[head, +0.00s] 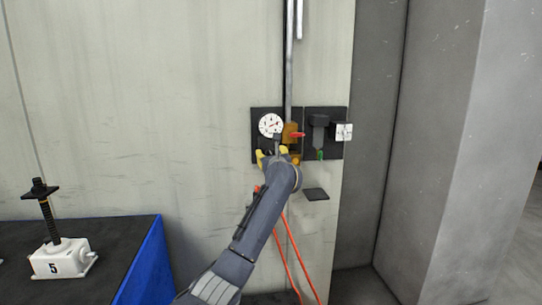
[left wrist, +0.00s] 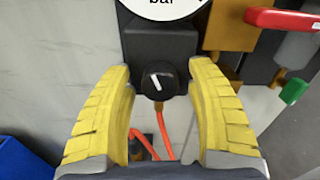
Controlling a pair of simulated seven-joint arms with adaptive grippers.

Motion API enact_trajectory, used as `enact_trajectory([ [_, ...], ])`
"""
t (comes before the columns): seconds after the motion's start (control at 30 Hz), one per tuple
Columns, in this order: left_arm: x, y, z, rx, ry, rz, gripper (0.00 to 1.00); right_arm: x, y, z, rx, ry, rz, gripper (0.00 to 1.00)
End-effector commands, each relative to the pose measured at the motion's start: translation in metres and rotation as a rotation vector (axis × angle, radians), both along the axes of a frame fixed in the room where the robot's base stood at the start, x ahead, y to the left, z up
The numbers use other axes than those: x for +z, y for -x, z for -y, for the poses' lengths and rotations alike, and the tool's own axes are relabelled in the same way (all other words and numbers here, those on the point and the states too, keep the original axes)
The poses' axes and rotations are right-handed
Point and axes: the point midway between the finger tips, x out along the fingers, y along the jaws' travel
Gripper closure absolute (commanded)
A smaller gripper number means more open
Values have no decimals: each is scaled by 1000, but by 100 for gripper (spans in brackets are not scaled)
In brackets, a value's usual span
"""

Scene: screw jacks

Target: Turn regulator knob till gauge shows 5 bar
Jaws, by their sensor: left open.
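The white gauge (head: 271,124) sits on a dark wall panel in the head view; its reading is too small to tell. Its lower rim with the letters "bar" (left wrist: 165,6) shows at the top of the left wrist view, and its needle is cut off there. The black regulator knob (left wrist: 158,79) with a white mark lies below the gauge, between and ahead of the fingertips. My left gripper (left wrist: 160,82) is open, one yellow finger on each side of the knob, with gaps visible. In the head view my left gripper (head: 273,155) hides most of the knob. My right gripper is not in view.
A brass valve with a red handle (left wrist: 285,19) stands right of the knob, near the right finger. A green part (left wrist: 293,91) is below it. Orange hoses (head: 290,255) hang below the panel. A screw jack (head: 62,258) stands on the blue-edged bench (head: 147,262) at left.

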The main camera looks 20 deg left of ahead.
Motion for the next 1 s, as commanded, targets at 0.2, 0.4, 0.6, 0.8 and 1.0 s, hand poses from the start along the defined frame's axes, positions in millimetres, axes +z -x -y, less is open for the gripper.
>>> enact_trajectory([
  [0.2,0,-1,0,0,0,0,43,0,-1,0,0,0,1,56],
  [0.4,0,0,0,0,0,0,55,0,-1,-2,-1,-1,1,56],
  [0.6,0,0,0,0,0,0,78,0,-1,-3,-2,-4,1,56],
  [0.8,0,0,0,0,0,-1,100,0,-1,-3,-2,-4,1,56],
  [1.0,-1,0,0,0,0,-2,100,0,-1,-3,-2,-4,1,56],
])
